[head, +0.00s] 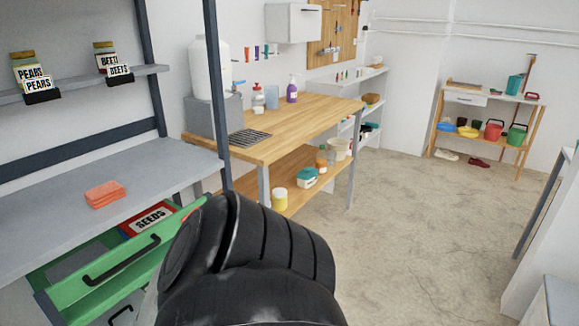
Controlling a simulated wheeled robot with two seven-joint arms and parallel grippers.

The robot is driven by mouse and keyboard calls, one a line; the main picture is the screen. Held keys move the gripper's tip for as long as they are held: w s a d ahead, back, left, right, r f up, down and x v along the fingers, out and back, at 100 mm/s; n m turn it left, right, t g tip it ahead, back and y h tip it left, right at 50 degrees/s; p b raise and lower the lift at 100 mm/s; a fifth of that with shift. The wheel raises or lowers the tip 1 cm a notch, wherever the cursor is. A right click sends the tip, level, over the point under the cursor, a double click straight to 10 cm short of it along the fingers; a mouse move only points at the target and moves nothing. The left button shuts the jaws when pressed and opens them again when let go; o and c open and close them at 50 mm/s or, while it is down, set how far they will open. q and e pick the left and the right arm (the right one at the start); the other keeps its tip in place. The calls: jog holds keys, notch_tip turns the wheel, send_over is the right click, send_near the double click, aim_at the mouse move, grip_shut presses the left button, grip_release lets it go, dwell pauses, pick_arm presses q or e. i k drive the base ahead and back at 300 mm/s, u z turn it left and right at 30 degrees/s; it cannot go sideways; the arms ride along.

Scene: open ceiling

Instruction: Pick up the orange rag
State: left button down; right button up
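The orange rag (105,194) lies folded in a small stack on the grey shelf top (50,225) at the left, near its front edge. It is fully visible, and nothing touches it from above. A large black link of one of my arms fills the bottom middle, to the right of the rag. Neither of my grippers can be made out.
Below the rag, a green drawer (70,293) stands open with a seeds packet (148,219) inside. A dark post (216,90) rises at the shelf's right corner. A wooden workbench (290,131) stands behind. The concrete floor (410,240) at right is clear.

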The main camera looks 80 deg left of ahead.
aim_at(96, 197)
jog(key=u, duration=3.1)
jog(key=i, duration=1.15)
jog(key=u, duration=0.2)
